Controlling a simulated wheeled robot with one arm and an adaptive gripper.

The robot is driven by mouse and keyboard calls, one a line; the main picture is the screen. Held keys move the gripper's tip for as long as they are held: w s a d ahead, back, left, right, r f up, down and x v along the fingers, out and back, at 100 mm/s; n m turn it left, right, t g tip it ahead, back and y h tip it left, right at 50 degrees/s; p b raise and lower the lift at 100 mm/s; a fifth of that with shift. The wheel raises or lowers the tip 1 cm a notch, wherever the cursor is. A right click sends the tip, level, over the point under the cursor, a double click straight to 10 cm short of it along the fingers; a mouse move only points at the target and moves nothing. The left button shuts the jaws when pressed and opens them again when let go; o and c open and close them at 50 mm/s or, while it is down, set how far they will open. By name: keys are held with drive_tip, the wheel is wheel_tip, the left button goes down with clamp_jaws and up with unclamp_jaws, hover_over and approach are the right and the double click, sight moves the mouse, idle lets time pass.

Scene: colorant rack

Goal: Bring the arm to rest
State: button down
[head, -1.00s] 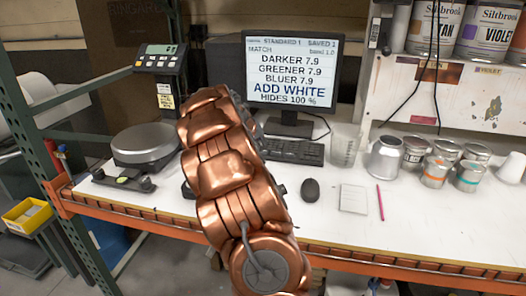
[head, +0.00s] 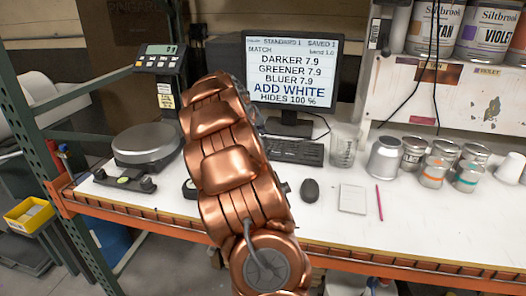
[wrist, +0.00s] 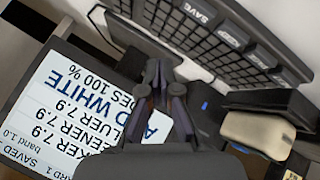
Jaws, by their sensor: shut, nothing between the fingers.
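My copper-coloured arm rises across the middle of the head view, in front of the workbench (head: 330,222). It hides my gripper in that view. In the wrist view my gripper (wrist: 160,72) shows its two dark fingers together with nothing between them. Behind them is the monitor screen (wrist: 60,115), which appears rotated. The monitor (head: 291,72) also stands on the bench in the head view, reading "ADD WHITE".
A scale (head: 146,146) stands left of the arm. The keyboard (head: 293,152), mouse (head: 310,190), notepad (head: 352,198) and pink pencil (head: 379,202) lie right of it.

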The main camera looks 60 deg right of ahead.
idle(0.5)
drive_tip(key=a, duration=0.5)
drive_tip(key=s+a+r+y, duration=0.1)
drive_tip(key=a, duration=0.4)
drive_tip(key=a+n+y, duration=0.1)
drive_tip(key=a, duration=0.4)
drive_tip(key=shift+s+a+r+p, duration=0.1)
drive_tip(key=shift+s+r+p, duration=0.1)
drive_tip(key=shift+p, duration=0.15)
drive_tip(key=s+a+f+n+y, duration=0.15)
drive_tip(key=s+a, duration=0.35)
drive_tip(key=a, duration=0.6)
drive_tip(key=s+a+f+n+y+p, duration=0.15)
drive_tip(key=s+a, duration=0.25)
drive_tip(key=a, duration=0.6)
drive_tip(key=s+a+f+n+y, duration=0.15)
drive_tip(key=s+a, duration=0.35)
drive_tip(key=a, duration=0.6)
drive_tip(key=s+a+f+n+g+y, duration=0.1)
drive_tip(key=s+a+n+g+y, duration=0.1)
drive_tip(key=s+a, duration=0.7)
drive_tip(key=shift+s+f+n+y, duration=0.35)
drive_tip(key=shift+s+n, duration=0.2)
drive_tip(key=shift+s, duration=0.35)
